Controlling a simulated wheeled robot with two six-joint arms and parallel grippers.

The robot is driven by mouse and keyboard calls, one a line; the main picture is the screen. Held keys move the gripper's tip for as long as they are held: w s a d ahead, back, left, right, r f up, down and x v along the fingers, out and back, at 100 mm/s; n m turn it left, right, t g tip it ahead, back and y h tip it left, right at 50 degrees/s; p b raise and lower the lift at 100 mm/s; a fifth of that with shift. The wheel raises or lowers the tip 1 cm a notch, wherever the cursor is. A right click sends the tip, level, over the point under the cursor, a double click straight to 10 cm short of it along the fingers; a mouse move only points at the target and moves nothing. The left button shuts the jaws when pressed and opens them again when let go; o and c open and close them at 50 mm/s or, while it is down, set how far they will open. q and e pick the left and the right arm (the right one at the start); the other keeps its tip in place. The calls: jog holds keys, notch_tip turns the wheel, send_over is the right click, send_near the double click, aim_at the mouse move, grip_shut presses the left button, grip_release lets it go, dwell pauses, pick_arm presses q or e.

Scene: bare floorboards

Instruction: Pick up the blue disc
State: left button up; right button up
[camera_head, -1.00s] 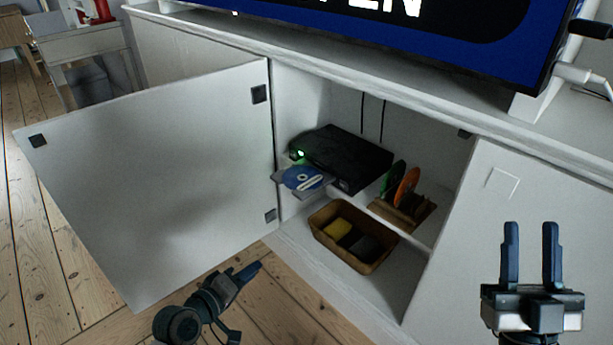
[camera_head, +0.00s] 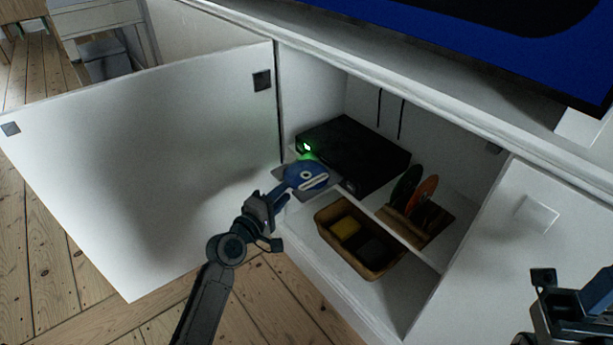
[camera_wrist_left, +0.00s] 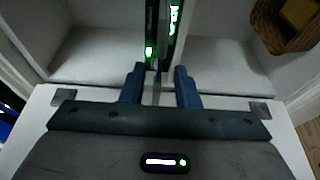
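The blue disc (camera_head: 307,176) lies flat on the pulled-out tray (camera_head: 325,193) of a black player (camera_head: 353,153) inside the open cabinet. My left gripper (camera_head: 283,190) is at the near left edge of the disc. In the left wrist view, its two blue fingers (camera_wrist_left: 160,82) stand apart, with a thin edge-on strip between them. I cannot tell whether that strip is disc or tray, or whether a finger touches it. The player shows upright and edge-on there. My right gripper (camera_head: 577,293) is at the lower right, partly cut off, away from the disc.
The open white door (camera_head: 150,170) stands left of my left arm. A rack (camera_head: 440,222) holds a green disc (camera_head: 405,187) and an orange disc (camera_head: 426,192). A brown basket (camera_head: 378,268) with yellow and dark items sits below the tray. A screen (camera_head: 480,35) stands on top.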

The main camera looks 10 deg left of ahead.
aim_at(293, 184)
pick_arm(q)
jog(key=b+x, duration=0.1)
jog(key=x, duration=0.3)
jog(key=shift+w+d, duration=0.2)
jog(key=shift+w, duration=0.15)
grip_shut()
jog(key=shift+r, duration=0.1)
